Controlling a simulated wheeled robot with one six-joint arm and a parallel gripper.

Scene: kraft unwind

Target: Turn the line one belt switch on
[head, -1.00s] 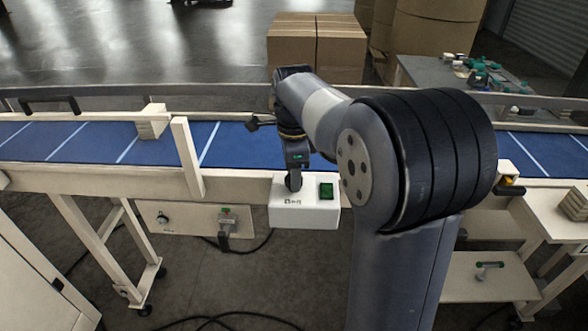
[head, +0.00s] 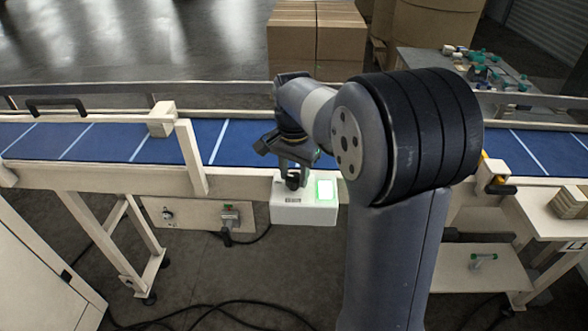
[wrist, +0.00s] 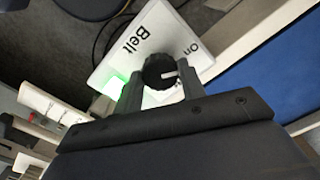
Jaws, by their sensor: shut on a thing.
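The white switch box (head: 305,211) hangs at the front edge of the conveyor. The knob's white mark points towards the "On" side. My gripper (wrist: 152,88) is shut on the knob, one finger on each side. In the head view my gripper (head: 292,176) covers most of the knob.
The blue conveyor belt (head: 100,141) runs behind the box, with a pale block (head: 161,119) on it. A lower panel (head: 190,213) with smaller controls is left of the box. Cardboard boxes (head: 317,50) stand behind the conveyor. Cables lie on the floor.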

